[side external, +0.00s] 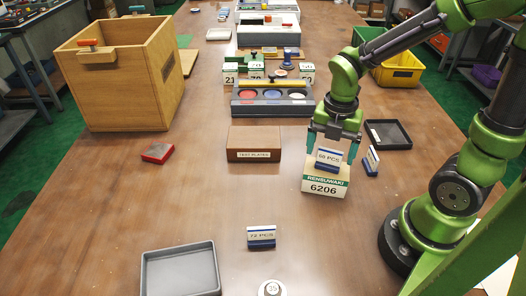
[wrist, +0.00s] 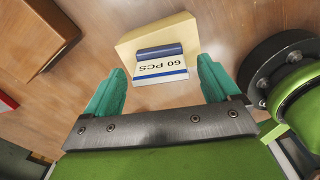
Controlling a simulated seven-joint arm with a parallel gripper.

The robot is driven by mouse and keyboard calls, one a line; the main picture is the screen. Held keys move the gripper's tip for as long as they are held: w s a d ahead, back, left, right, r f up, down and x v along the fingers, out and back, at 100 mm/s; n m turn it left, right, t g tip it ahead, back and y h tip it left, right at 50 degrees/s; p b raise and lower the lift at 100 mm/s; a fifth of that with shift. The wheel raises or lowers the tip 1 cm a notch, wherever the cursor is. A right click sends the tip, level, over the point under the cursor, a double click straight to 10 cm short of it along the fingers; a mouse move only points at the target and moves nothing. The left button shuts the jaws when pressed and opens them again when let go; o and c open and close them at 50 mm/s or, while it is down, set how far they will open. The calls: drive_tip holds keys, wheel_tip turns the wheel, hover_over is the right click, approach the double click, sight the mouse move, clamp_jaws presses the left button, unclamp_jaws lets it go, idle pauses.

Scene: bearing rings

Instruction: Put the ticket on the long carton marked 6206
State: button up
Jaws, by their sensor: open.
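The carton marked 6206 (side external: 325,189) is cream with a green band and stands on the table right of centre; its pale top shows in the wrist view (wrist: 134,42). A ticket reading 60 PCS (side external: 328,160), white with a blue base, sits on top of it. In the wrist view the ticket (wrist: 160,68) lies between my fingers, with gaps on both sides. My gripper (side external: 331,152) is open just above and behind the carton, its teal fingers spread around the ticket; it also shows in the wrist view (wrist: 162,70).
Another ticket (side external: 372,160) stands right of the carton, near a black tray (side external: 404,136). A 12 PCS ticket (side external: 261,237) and a grey tray (side external: 180,271) are in front. A brown box (side external: 253,143) stands left. The table between brown box and grey tray is clear.

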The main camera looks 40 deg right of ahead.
sight(331, 150)
drive_tip(key=s+a+r+m+t+y, duration=0.1)
drive_tip(key=r+m+t, duration=0.2)
drive_tip(key=r+m, duration=0.4)
drive_tip(key=s+a+r+m+t+y, duration=0.1)
drive_tip(key=r+m+t, duration=0.3)
drive_tip(key=m, duration=1.5)
wheel_tip(331, 150, up, 4)
drive_tip(key=shift+a+f+m, duration=0.2)
drive_tip(key=shift+a+m, duration=0.1)
drive_tip(key=shift+a, duration=0.5)
